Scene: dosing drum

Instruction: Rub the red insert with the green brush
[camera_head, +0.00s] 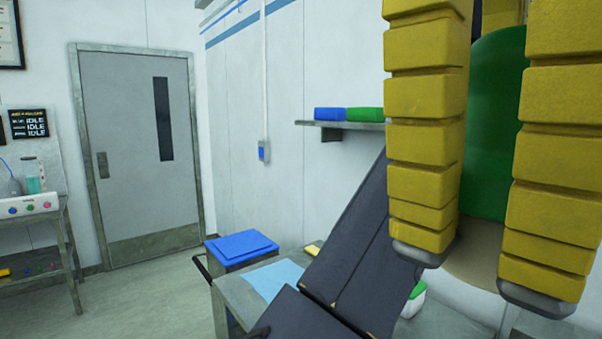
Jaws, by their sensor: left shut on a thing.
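My left gripper (482,270) fills the upper right of the head view, very close to the camera. Its two ridged yellow fingers point down, one on each side of the green brush (495,125), and are shut on it. The brush is upright, with a smooth green body and a pale cream part at its lower end. The fingers hide its sides. The red insert is not in view. My right gripper is not in view.
A grey bench with a light blue mat (272,279) stands low in the middle, next to a blue-lidded bin (240,248). Dark arm links of mine cross over the bench. A wall shelf (340,125) holds blue and green items. A side table (35,222) stands left, with clear floor between.

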